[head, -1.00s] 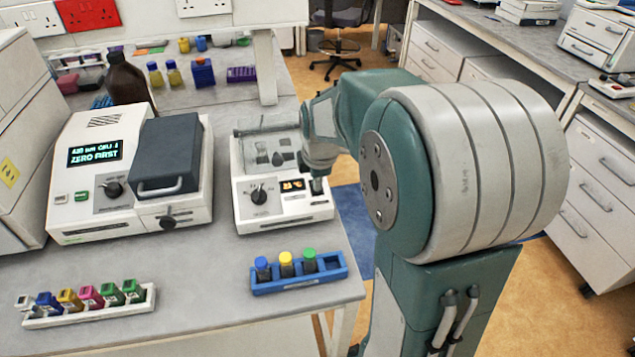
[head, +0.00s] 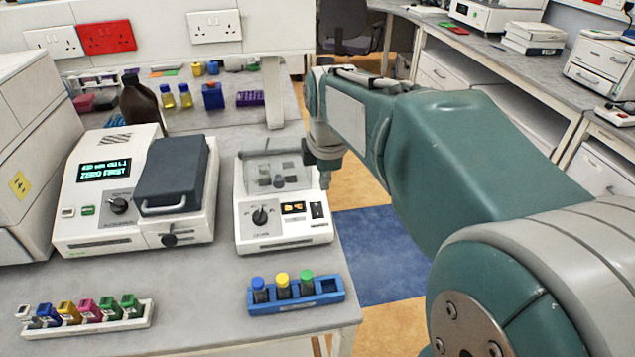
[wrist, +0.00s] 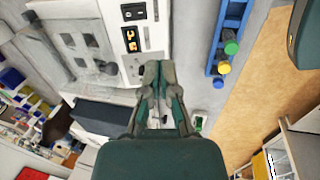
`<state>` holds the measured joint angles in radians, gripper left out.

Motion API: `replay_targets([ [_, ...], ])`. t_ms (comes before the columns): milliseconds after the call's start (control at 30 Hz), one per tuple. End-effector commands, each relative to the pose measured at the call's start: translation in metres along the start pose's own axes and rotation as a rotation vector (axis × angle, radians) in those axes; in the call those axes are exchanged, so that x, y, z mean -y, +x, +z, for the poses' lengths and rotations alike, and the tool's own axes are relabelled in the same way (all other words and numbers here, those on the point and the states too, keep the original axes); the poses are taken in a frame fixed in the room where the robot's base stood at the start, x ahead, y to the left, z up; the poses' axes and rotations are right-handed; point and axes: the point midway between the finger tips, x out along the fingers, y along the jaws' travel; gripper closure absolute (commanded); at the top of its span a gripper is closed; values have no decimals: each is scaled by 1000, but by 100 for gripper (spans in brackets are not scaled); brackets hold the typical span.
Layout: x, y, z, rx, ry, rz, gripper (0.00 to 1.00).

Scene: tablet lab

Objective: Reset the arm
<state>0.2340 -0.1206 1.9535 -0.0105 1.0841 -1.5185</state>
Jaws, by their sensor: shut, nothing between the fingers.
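My gripper (wrist: 158,72) shows in the wrist view with its two fingers together, shut and empty. Beyond its tips in that view lies the white instrument with a small orange display (wrist: 130,40). In the head view my arm reaches in from the right. Its wrist end hangs beside the right edge of the white instrument (head: 285,232), above the bench. The fingers themselves are hard to make out in the head view. I cannot tell from these views how far the fingertips are from the instrument.
A larger instrument (head: 88,225) with a "ZERO FIRST" display stands left on the bench. A blue rack (head: 325,298) with three capped vials and a white rack (head: 85,328) of coloured holders stand in front. A brown bottle (head: 140,103) is behind. Floor right of the bench is open.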

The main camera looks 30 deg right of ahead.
Motion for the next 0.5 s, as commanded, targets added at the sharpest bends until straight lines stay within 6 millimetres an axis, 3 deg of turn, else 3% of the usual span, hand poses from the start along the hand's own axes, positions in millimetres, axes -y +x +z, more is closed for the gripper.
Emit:
replay_targets([
  [500,8,-3,-6,-2,45,12,100],
])
